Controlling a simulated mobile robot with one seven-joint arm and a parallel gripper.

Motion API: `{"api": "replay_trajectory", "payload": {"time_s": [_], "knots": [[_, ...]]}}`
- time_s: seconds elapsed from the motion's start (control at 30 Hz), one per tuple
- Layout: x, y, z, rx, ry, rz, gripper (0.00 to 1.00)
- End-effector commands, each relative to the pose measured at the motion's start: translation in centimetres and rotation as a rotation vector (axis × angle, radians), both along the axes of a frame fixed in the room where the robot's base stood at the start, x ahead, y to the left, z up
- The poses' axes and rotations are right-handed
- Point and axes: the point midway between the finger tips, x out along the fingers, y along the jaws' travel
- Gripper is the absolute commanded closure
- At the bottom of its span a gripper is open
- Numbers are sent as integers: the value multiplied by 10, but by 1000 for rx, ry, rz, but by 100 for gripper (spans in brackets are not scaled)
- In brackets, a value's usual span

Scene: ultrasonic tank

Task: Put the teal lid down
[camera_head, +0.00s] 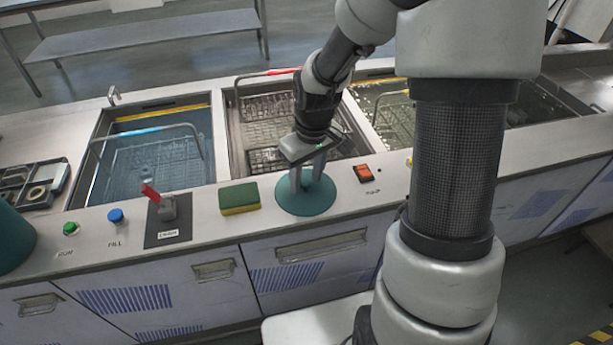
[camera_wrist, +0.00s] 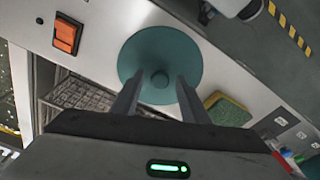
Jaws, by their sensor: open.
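The teal lid (camera_head: 303,204) is a round disc lying flat on the front ledge of the counter, between the sponge and the orange switch. In the wrist view the lid (camera_wrist: 160,50) shows whole, with a small round knob at its middle. My gripper (camera_head: 307,182) is above the lid, pointing down, with its fingers over the lid's middle. In the wrist view my gripper (camera_wrist: 157,88) is open, with one finger on each side of the knob. I cannot tell whether the fingers touch the lid.
A green and yellow sponge (camera_head: 239,197) lies left of the lid, and an orange switch (camera_head: 364,173) is right of it. A red-handled lever (camera_head: 160,205) and a blue button (camera_head: 115,215) stand farther left. Tanks with wire baskets (camera_head: 148,160) lie behind the ledge.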

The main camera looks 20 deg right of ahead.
Motion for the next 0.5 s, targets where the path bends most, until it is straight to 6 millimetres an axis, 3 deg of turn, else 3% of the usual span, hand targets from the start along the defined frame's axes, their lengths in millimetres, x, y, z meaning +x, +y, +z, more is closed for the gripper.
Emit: {"api": "replay_trajectory", "payload": {"time_s": [0.17, 0.5], "knots": [[0, -1, 18, 0, -3, -2, 59], [-9, -4, 89, -1, -4, -1, 59]]}}
